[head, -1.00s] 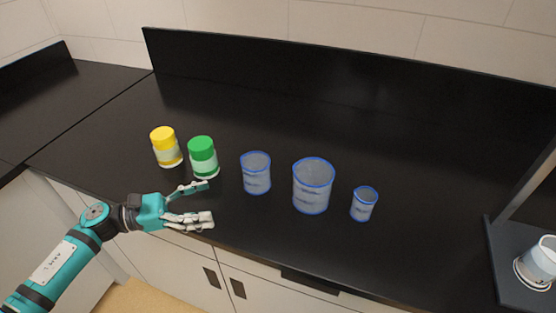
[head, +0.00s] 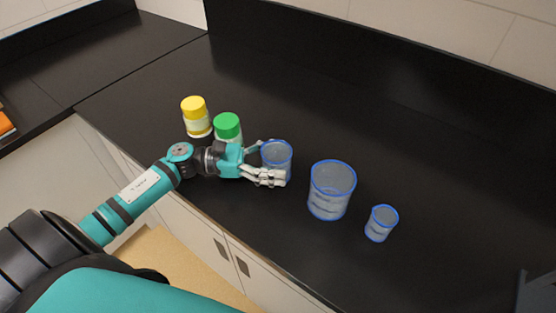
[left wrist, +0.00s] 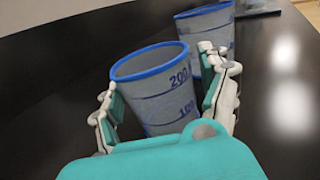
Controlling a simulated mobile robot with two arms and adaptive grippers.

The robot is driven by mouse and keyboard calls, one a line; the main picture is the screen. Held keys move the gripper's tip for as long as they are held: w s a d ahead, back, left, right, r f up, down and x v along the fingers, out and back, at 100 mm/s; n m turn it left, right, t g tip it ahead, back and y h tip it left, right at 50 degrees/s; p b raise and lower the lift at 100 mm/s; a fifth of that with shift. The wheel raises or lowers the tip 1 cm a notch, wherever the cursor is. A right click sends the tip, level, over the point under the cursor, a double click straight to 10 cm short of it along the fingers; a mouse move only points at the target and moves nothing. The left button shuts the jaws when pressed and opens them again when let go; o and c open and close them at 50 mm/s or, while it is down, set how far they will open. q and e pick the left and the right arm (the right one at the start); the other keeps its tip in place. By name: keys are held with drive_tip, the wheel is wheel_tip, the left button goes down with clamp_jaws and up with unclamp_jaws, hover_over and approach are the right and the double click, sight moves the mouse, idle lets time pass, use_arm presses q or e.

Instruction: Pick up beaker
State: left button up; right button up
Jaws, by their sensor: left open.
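Three blue-rimmed beakers stand upright on the black counter in the head view: a left one (head: 277,155), a larger middle one (head: 331,190) and a small right one (head: 381,223). My left gripper (head: 268,161) is open around the left beaker, with a finger on either side. In the left wrist view the left beaker (left wrist: 155,88), marked 100 and 200, stands between the fingers of the gripper (left wrist: 168,100). The near finger hides part of its lower side in the head view. I cannot tell whether the fingers touch it. My right gripper is not in view.
A green-lidded jar (head: 228,127) and a yellow-lidded jar (head: 196,118) stand left of the beakers, the green one close behind my gripper. The middle beaker (left wrist: 207,35) is just beyond the right finger in the wrist view. The counter behind is clear.

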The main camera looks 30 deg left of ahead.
use_arm(q)
drive_tip(key=p+x, duration=0.1)
drive_tip(key=x, duration=0.3)
drive_tip(key=shift+w, duration=0.1)
drive_tip(key=c, duration=0.9)
drive_tip(key=shift+c, duration=1.2)
